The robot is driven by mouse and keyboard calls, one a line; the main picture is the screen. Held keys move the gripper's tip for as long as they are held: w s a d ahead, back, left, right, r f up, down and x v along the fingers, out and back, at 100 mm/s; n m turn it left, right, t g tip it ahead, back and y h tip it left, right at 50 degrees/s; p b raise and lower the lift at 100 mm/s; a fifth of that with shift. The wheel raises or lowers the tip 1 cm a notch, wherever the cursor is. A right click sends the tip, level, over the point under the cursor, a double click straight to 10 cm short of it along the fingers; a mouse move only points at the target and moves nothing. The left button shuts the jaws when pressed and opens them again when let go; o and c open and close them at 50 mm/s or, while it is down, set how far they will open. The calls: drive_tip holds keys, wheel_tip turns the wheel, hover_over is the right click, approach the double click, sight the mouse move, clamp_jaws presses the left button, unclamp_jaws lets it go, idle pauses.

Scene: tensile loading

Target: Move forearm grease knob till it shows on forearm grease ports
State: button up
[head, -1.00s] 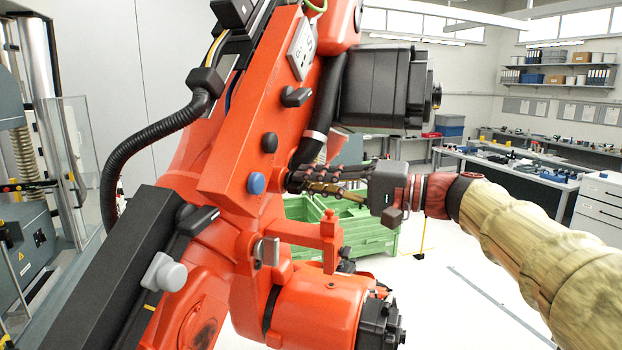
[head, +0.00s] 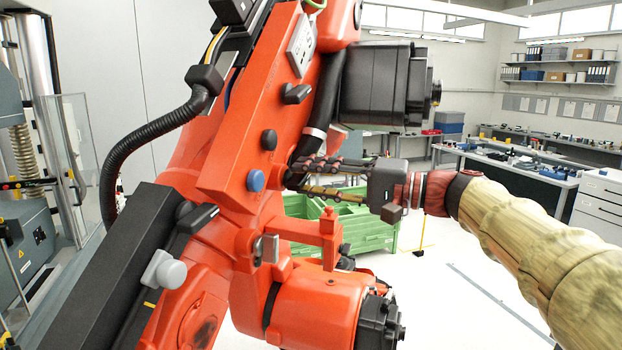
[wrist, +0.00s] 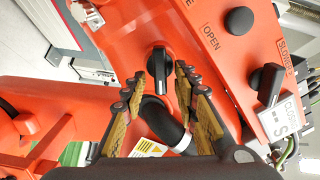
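A black lever-shaped knob (wrist: 160,65) sits on the orange forearm's side face in the wrist view, near a label reading OPEN. I cannot tell from a label whether it is the grease knob. My gripper (wrist: 162,76) is open, with one finger on each side of this knob; I see no clear contact. Any grease-port marking is not readable.
Another black lever knob (head: 297,94) and a black round knob (head: 269,140) stick out from the forearm. A black motor (head: 385,85) is above my gripper. A green crate (head: 375,228) stands behind.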

drive_tip(key=v, duration=1.2)
drive_tip(key=s+d+f+m+g+h, duration=0.15)
drive_tip(key=f+h, duration=0.25)
drive_tip(key=f, duration=0.7)
drive_tip(key=s+d+f+m+h, duration=0.1)
drive_tip(key=d+f+m+h, duration=0.2)
drive_tip(key=f, duration=0.8)
drive_tip(key=s+f+n+h+b, duration=0.7)
drive_tip(key=s+f+h+b, duration=0.1)
drive_tip(key=s+f, duration=1.3)
drive_tip(key=shift+h, duration=0.7)
